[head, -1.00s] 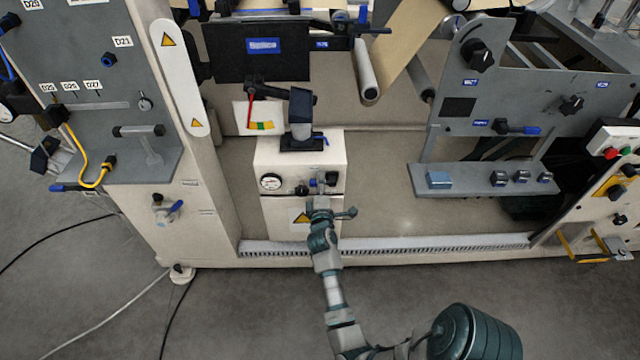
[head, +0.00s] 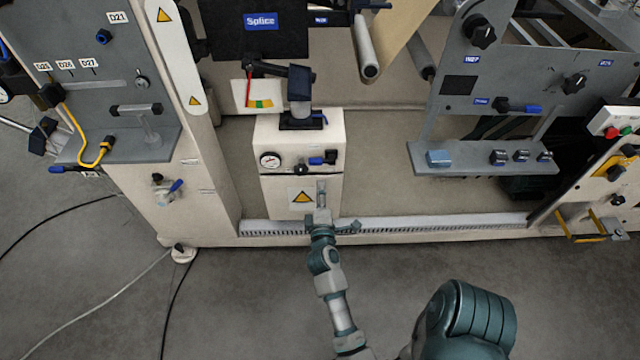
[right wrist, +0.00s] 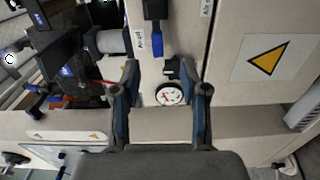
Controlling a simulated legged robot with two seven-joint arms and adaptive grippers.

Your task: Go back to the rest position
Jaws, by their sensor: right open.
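My right gripper (head: 333,211) is open and empty in front of the lower part of the white cabinet (head: 262,195). It is below the cabinet's gauge (head: 270,160) and its blue-handled valve (head: 323,158), apart from both. In the right wrist view the two fingers (right wrist: 163,98) stand wide apart. The gauge (right wrist: 169,93) shows between them, behind, with nothing held. My left gripper is not in the head view.
A warning label (head: 302,197) is on the cabinet close to the gripper. A white ledge (head: 420,224) runs along the machine's foot. A grey shelf (head: 480,168) juts out at right, and a grey panel (head: 100,85) with a yellow cable stands at left.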

